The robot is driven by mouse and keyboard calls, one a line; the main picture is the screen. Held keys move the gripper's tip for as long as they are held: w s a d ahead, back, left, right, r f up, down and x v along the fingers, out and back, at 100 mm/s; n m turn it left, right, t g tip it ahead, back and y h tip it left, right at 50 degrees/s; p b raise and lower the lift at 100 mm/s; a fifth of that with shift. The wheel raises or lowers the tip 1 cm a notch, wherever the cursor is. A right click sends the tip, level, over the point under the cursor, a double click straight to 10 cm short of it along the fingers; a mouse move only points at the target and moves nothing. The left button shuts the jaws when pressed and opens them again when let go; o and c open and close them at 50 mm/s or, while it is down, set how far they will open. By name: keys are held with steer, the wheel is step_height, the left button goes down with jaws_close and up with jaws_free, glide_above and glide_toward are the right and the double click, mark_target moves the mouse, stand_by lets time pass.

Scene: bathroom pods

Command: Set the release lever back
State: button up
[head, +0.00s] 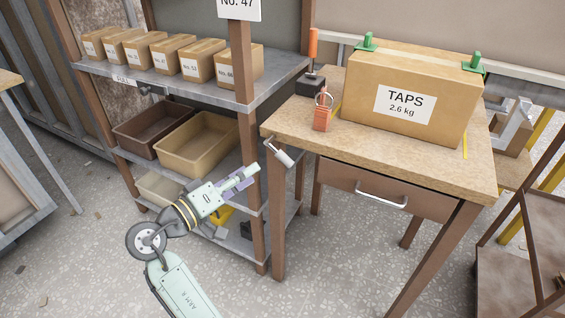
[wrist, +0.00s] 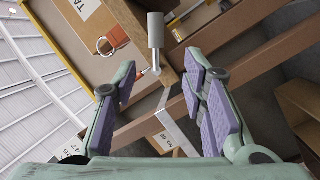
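A grey cylindrical handle on a thin stem (head: 278,152) juts from the left front corner of the wooden table; it looks like the release lever. In the wrist view the same handle (wrist: 156,30) lies ahead of my fingers, its stem meeting the table edge. An upright orange-handled lever (head: 313,46) stands on a black block at the table's back left; which of the two the task means is not certain. My gripper (head: 248,178) is left of and below the grey handle, apart from it. In the wrist view its purple-padded fingers (wrist: 158,88) are spread, with nothing held.
An orange padlock-like piece with a ring (head: 321,118) and a TAPS box (head: 412,97) with green clips stand on the table (head: 283,126). A drawer handle (head: 381,199) faces front. The shelf rack (head: 195,83) with small boxes and bins stands close behind my gripper.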

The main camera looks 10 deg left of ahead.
mark_target(280, 160)
steer(key=shift+g+h, duration=0.3)
steer(key=shift+h, duration=0.1)
steer(key=x, duration=0.3)
steer(key=p+x, duration=0.1)
steer(key=x, duration=0.7)
steer(key=shift+s+d+f, duration=0.25)
steer(key=shift+s+d, duration=0.05)
steer(key=shift+d, duration=0.1)
steer(key=shift+c, duration=0.4)
jaws_close()
